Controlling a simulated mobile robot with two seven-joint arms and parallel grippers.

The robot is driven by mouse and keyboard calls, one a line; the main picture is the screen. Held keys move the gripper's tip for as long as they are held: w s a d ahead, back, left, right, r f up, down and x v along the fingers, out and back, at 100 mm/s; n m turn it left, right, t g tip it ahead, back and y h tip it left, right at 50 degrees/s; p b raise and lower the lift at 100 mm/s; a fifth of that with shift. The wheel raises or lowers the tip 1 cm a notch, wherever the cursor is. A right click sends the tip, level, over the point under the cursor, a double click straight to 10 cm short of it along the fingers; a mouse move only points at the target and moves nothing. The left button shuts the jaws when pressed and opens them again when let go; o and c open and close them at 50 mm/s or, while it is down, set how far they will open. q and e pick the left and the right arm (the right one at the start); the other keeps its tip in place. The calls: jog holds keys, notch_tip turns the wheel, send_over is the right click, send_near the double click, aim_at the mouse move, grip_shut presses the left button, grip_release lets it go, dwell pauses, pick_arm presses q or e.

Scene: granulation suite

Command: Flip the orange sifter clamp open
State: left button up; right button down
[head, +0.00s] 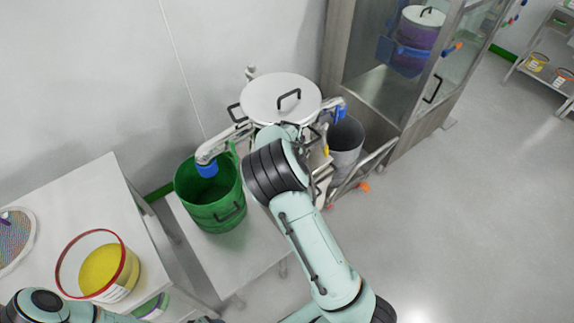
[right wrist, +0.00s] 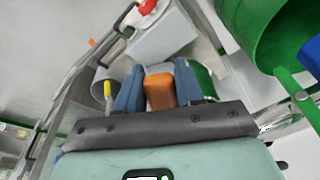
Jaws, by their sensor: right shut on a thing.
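The orange sifter clamp (right wrist: 160,94) shows in the right wrist view between the two blue-grey fingers of my right gripper (right wrist: 157,82). The gripper is shut on it. In the head view my right arm reaches up to the sifter (head: 281,98), a round machine with a flat white lid and black handles. The arm's wrist hides the clamp and the right gripper there. My left arm lies along the bottom left edge of the head view. Only a dark sliver of what may be its gripper (head: 205,320) shows at the bottom edge, too little to tell its state.
A green drum (head: 213,200) stands under the sifter's blue-tipped left outlet. A grey bin (head: 345,145) stands at its right. A table (head: 85,195) at left holds a yellow-filled tub (head: 105,270). A steel cabinet (head: 390,100) stands behind; the floor at right is clear.

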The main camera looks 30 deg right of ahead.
jog(key=shift+w+d+r+t, duration=0.15)
jog(key=shift+w+d+r, duration=0.05)
jog(key=shift+w+r, duration=0.25)
jog(key=shift+w+d+r+t, duration=0.15)
jog(key=shift+w+d+r, duration=0.05)
jog(key=shift+w+r, duration=0.2)
jog(key=c, duration=0.8)
grip_release()
jog(key=shift+w+f, duration=0.1)
jog(key=shift+f, duration=0.3)
jog(key=shift+r, duration=0.15)
jog(key=v, duration=1.3)
jog(key=shift+r, duration=0.2)
jog(key=shift+w, duration=0.1)
